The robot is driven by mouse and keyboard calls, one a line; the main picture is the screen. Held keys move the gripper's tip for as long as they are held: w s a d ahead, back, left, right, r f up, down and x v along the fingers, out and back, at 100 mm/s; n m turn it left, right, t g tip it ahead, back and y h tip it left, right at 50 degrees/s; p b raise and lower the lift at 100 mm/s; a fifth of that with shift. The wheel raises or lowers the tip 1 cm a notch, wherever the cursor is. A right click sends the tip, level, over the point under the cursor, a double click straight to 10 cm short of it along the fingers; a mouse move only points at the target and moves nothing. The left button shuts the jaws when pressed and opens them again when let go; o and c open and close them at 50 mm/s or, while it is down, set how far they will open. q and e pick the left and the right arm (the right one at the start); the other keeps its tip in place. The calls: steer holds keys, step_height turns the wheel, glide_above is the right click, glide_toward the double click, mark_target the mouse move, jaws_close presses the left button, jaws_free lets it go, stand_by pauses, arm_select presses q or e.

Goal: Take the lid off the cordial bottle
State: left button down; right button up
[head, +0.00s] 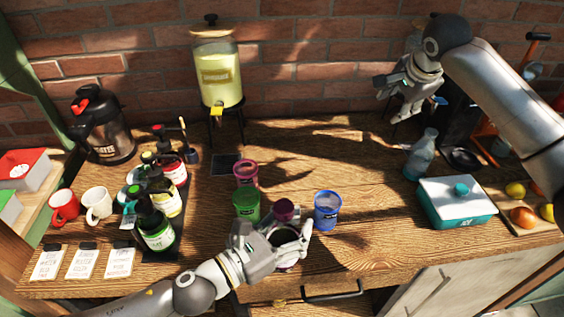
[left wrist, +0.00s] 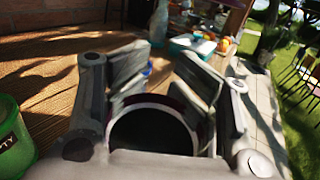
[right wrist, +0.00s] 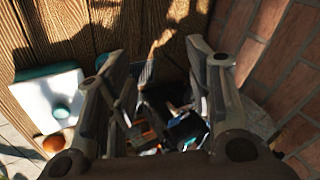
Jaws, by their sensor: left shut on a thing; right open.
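My left gripper (head: 285,238) is shut on a dark round thing with a maroon top (head: 284,209), near the table's front edge. In the left wrist view (left wrist: 155,100) a dark disc with a pale and maroon rim fills the space between the fingers. I cannot tell whether it is the cordial bottle. Several dark bottles stand in a row at the left, with red, yellow and green labels (head: 159,236); their names are unreadable. My right gripper (head: 405,98) is open and empty, raised above the back right of the table; its spread fingers show in the right wrist view (right wrist: 150,62).
A blue cup (head: 327,211), green cup (head: 246,204) and pink cup (head: 246,173) stand around my left gripper. A drink dispenser (head: 218,72) is at the back. A clear bottle (head: 421,155) and a teal-and-white box (head: 456,204) stand right. The middle right table is free.

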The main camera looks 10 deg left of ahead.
steer(key=s+a+r+g+y, duration=0.1)
steer(key=s+a+r+g, duration=0.15)
steer(key=s+a, duration=0.7)
step_height(320, 180, up, 2)
steer(key=n+g+h, duration=0.1)
steer(key=g+h, duration=0.1)
steer(key=g, duration=0.2)
glide_above(282, 206)
steer(key=shift+w, duration=0.25)
steer(key=shift+s+f, duration=0.15)
steer(key=shift+s, duration=0.15)
step_height(282, 206, down, 8)
steer(key=shift+r, duration=0.2)
